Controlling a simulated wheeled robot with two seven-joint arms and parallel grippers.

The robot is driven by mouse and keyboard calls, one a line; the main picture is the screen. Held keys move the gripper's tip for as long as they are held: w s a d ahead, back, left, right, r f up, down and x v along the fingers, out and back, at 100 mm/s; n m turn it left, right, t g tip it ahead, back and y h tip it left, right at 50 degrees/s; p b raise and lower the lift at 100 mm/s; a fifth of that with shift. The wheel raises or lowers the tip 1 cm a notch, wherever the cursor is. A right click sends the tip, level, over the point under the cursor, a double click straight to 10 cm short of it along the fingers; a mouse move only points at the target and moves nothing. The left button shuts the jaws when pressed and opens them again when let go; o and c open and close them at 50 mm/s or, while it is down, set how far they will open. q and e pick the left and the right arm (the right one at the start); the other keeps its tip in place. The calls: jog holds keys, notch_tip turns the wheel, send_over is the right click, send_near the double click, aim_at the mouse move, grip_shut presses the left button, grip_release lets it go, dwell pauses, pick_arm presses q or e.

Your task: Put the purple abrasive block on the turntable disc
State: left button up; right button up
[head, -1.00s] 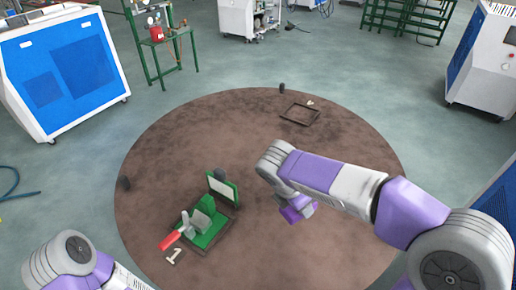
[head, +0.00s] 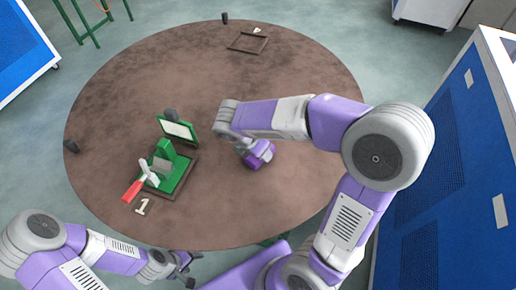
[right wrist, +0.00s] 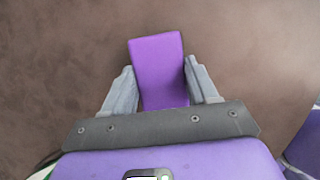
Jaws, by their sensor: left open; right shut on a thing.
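The purple abrasive block (right wrist: 157,56) is between the two grey fingers of my right gripper (right wrist: 160,72) in the right wrist view, with brown surface behind it. In the head view my right gripper (head: 252,151) points down over the round brown top, right of its middle. The purple at its tip is small, and block and gripper are hard to tell apart there. I cannot tell the block's height above the surface. My left gripper (head: 187,268) is open and empty near the top's front edge. I make out no turntable disc separate from the round brown top (head: 150,85).
A green clamp fixture (head: 172,168) with a red handle and a label 1 stands left of my right gripper. A dark square frame (head: 248,42) lies at the far edge. A blue cabinet (head: 455,185) stands close on the right. The brown top between is clear.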

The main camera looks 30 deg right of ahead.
jog(key=o, duration=0.9)
jog(key=shift+f, duration=0.15)
jog(key=shift+o, duration=0.2)
jog(key=shift+r, duration=0.3)
jog(key=p+v, duration=0.3)
jog(key=v, duration=0.8)
jog(key=shift+a+r, duration=0.25)
jog(key=shift+r, duration=0.1)
